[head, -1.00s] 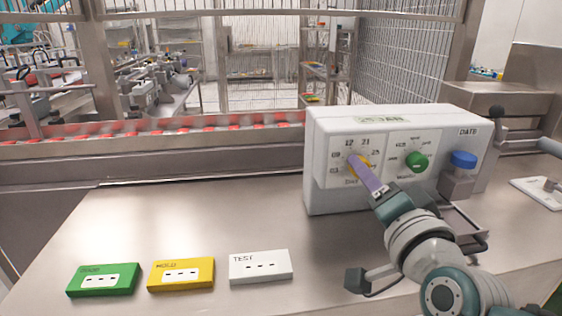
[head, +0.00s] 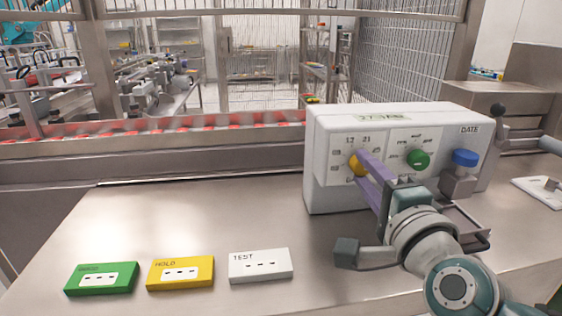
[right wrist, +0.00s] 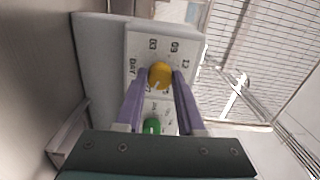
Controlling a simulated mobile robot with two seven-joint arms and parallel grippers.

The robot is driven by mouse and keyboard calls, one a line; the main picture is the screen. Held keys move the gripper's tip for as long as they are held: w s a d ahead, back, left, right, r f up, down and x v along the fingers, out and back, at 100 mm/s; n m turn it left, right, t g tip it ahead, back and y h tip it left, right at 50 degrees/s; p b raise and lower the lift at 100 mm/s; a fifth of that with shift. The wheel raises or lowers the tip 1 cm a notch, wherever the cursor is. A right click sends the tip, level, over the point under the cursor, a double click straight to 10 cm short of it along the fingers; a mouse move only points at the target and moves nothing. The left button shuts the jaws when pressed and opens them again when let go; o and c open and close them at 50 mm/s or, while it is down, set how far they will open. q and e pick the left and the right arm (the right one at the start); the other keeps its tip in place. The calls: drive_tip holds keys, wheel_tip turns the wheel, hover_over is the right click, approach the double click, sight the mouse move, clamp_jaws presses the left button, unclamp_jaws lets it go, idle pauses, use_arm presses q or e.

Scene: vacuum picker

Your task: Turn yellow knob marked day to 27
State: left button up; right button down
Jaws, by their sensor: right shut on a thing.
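The yellow day knob (head: 355,165) is on the left dial of the white date box (head: 330,190); it also shows in the right wrist view (right wrist: 160,74). My right gripper (head: 361,167) has its two purple fingers on opposite sides of the knob and is shut on it. The right wrist view shows the fingers (right wrist: 160,80) flanking the knob. The small display (head: 381,117) on top of the box appears to read 27 JAN. The fingers hide part of the day dial's numbers. My left gripper is not in view.
A green knob (head: 418,159) and a blue-capped button (head: 465,158) are to the right on the box. Green (head: 102,279), yellow (head: 181,273) and white (head: 260,266) labelled blocks lie at the table's front left. The steel table (head: 190,215) is clear behind them.

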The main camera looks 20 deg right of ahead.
idle(0.4)
drive_tip(key=c, duration=0.5)
unclamp_jaws()
drive_tip(key=v, duration=1)
drive_tip(key=shift+w+a, duration=0.1)
